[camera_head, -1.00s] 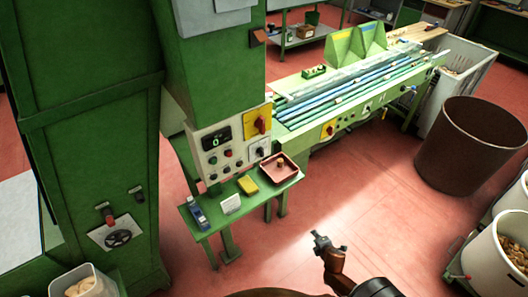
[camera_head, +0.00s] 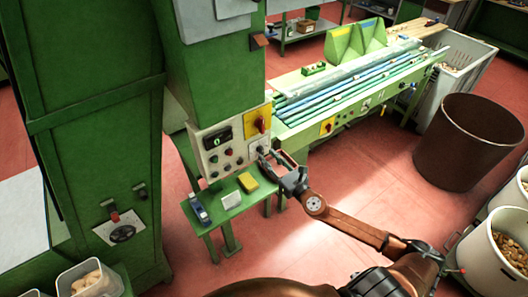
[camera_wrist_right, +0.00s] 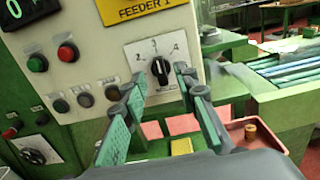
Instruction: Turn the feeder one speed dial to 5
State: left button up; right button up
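The feeder one speed dial (camera_wrist_right: 160,69) is a black knob on a white square plate, with 2, 3 and 4 readable around it. Its pointer appears to be up near the 3. The yellow FEEDER 1 label (camera_wrist_right: 138,8) is above it. In the head view the dial (camera_head: 260,147) is at the panel's lower right, partly behind my gripper. My right gripper (camera_head: 265,156) is open and empty in front of the panel. In the wrist view its fingers (camera_wrist_right: 158,92) are spread to either side, just below the knob, apparently not touching it. My left gripper is not in view.
The control panel (camera_head: 207,141) has lit buttons, a display and a red switch (camera_head: 261,124). Below is a small green table (camera_head: 217,211) with a yellow block (camera_head: 247,183) and a red tray (camera_wrist_right: 275,139) holding a cork. A conveyor stands right; the floor in front is open.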

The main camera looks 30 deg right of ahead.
aim_at(263, 151)
jog(key=shift+w+a, duration=0.1)
jog(key=shift+w, duration=1.75)
jog(key=shift+c, duration=0.7)
grip_shut()
